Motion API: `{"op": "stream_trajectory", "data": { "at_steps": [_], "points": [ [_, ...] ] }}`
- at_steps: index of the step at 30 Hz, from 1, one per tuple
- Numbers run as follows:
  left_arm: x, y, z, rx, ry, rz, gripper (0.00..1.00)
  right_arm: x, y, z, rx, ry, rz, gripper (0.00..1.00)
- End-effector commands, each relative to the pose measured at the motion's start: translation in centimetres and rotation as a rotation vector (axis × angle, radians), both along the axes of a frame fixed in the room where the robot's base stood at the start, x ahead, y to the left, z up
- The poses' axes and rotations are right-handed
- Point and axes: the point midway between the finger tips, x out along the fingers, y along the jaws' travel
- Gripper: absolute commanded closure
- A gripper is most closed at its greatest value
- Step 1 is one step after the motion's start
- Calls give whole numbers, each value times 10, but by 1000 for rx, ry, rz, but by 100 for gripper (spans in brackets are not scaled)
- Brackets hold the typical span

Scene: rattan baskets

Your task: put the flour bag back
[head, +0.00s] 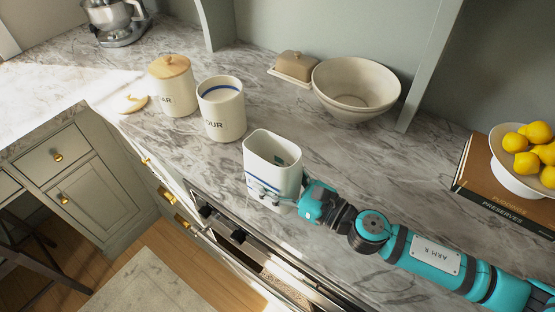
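A white, open-topped vessel with blue stripes, which I take to be the flour bag (262,160), is upright over the near part of the counter. No label on it is readable. A small grey-green shape shows inside it. My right gripper (268,192) is at its lower right side, with finger parts across its near face. It appears shut on the bag; its far side is hidden. I cannot tell whether the bag touches the counter. A white canister (222,116) with partly visible "FLOUR" lettering stands open behind left. My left gripper is not in view.
A wooden-lidded canister (174,94) and a loose lid (130,103) are at left. A butter dish (294,66) and cream bowl (355,91) stand behind. A lemon bowl (513,178) sits on a book (483,177) at right. An oven front (245,242) lies below the counter edge.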

Motion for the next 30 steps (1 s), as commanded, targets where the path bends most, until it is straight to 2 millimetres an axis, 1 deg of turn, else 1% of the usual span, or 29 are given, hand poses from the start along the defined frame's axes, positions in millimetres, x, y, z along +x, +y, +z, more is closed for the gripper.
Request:
{"op": "stream_trajectory", "data": {
  "at_steps": [1, 6, 9, 12, 15, 19, 22, 30],
  "points": [
    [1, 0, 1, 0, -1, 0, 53, 15, -1, 1, 1, -5, -3, 95],
    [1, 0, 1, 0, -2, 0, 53, 55, -5, -2, 3, -4, -3, 95],
    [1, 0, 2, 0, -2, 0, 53, 71, -7, -4, 3, -2, -2, 95],
    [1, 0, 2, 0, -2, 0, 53, 80, -7, -5, 3, -4, 0, 95],
    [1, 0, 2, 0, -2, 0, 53, 84, -8, -9, 4, -2, -1, 95],
    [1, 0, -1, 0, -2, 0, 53, 83, -8, -28, 5, 4, -1, 95],
    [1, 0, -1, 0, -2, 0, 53, 83, -8, -38, 5, 2, -1, 95],
    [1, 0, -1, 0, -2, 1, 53, 83, -8, -41, 3, -4, 0, 95]
  ]
}}
